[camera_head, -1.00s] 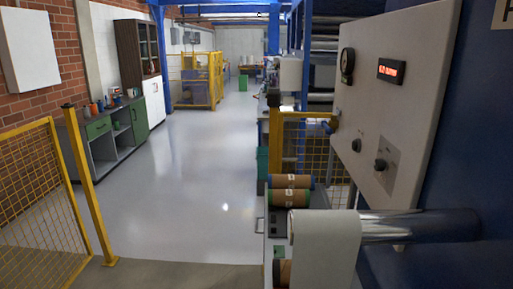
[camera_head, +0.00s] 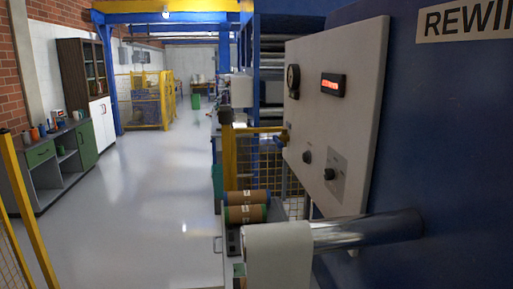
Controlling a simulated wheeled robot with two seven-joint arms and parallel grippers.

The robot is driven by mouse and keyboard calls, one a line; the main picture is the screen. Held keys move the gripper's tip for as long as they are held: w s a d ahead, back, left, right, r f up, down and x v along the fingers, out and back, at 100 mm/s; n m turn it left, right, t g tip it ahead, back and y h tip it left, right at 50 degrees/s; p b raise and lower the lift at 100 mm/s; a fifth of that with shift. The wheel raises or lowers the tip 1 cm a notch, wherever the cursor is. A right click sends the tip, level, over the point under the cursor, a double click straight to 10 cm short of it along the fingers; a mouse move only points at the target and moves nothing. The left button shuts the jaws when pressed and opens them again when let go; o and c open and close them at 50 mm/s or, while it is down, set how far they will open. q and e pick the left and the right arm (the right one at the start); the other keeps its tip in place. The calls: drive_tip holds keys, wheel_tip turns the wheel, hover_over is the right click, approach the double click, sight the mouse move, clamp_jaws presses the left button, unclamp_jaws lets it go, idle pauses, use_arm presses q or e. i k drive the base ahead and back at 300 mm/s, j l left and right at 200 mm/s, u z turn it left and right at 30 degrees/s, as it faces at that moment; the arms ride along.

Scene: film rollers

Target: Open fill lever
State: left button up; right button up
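A pale control panel (camera_head: 335,110) fills the right side of the head view. No other lever is clearly visible. Neither of my grippers is in view.
A metal roller shaft (camera_head: 365,231) with a white film roll (camera_head: 278,256) sticks out at the lower right. Brown rolls (camera_head: 246,214) lie on a cart behind it. A yellow mesh fence (camera_head: 268,170) stands behind. The grey floor (camera_head: 145,200) at left is clear, bordered by cabinets (camera_head: 45,165).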

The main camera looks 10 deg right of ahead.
sight(280, 144)
drive_tip(key=i+j+z, duration=0.1)
drive_tip(key=j, duration=0.55)
drive_tip(key=i+j+z, duration=0.1)
drive_tip(key=j, duration=0.6)
drive_tip(key=i+j+z, duration=0.3)
drive_tip(key=j, duration=0.25)
drive_tip(key=i+j+z, duration=0.15)
drive_tip(key=j, duration=0.15)
drive_tip(key=i+j+z, duration=0.1)
drive_tip(key=j, duration=0.2)
drive_tip(key=i+j+z, duration=0.35)
drive_tip(key=i+j, duration=0.25)
drive_tip(key=i+j+z, duration=0.2)
drive_tip(key=j, duration=0.25)
drive_tip(key=i+j+z, duration=0.15)
drive_tip(key=j, duration=0.3)
drive_tip(key=i+j+z, duration=0.2)
drive_tip(key=i+j, duration=0.2)
drive_tip(key=j, duration=0.25)
drive_tip(key=i+j+z, duration=0.1)
drive_tip(key=j, duration=0.25)
drive_tip(key=i+j+z, duration=0.25)
drive_tip(key=i+j, duration=0.15)
drive_tip(key=j, duration=0.35)
drive_tip(key=i+j, duration=0.1)
drive_tip(key=j, duration=0.5)
drive_tip(key=i+l, duration=0.1)
drive_tip(key=i, duration=0.05)
